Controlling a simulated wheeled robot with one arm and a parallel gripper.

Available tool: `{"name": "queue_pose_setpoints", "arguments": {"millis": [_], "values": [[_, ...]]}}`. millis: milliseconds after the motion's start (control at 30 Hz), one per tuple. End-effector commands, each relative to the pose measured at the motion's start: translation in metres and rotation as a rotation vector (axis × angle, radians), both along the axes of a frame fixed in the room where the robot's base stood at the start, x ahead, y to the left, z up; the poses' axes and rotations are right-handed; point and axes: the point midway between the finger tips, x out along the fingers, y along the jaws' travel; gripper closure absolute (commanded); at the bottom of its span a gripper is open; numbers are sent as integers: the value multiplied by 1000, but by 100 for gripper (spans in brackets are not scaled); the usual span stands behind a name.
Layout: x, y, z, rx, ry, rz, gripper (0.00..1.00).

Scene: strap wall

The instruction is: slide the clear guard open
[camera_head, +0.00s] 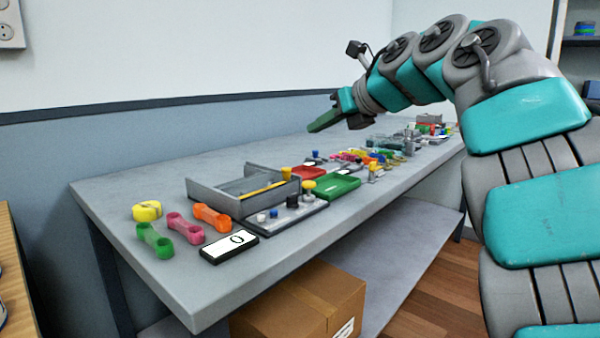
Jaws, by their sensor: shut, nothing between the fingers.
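My gripper (322,124) is shut and empty, held above the back of the long grey bench and pointing left. I cannot make out a clear guard for certain at this size. A grey open-topped frame (222,204) with a yellow bar inside stands on the near half of the bench. Just in front of it lies a dark-edged panel (284,222) with a black knob (292,201), a yellow knob (309,187) and small blue and white buttons. My gripper is well above and behind these, touching nothing.
Orange, pink and green double-ended pieces (184,227), a yellow roll (147,211) and a black-edged label plate (229,246) lie at the near left. A green tray (338,187), a red tray (309,173) and many small parts crowd rightward. The bench's back left is clear.

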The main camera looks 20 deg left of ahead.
Motion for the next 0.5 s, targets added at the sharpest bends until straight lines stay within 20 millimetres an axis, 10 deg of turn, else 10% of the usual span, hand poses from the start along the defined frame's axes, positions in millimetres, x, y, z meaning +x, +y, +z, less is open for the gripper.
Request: {"name": "queue_pose_setpoints", "arguments": {"millis": [133, 500], "values": [[-6, -6, -39, -174, 20, 62, 100], [5, 15, -70, -217, 30, 79, 100]]}}
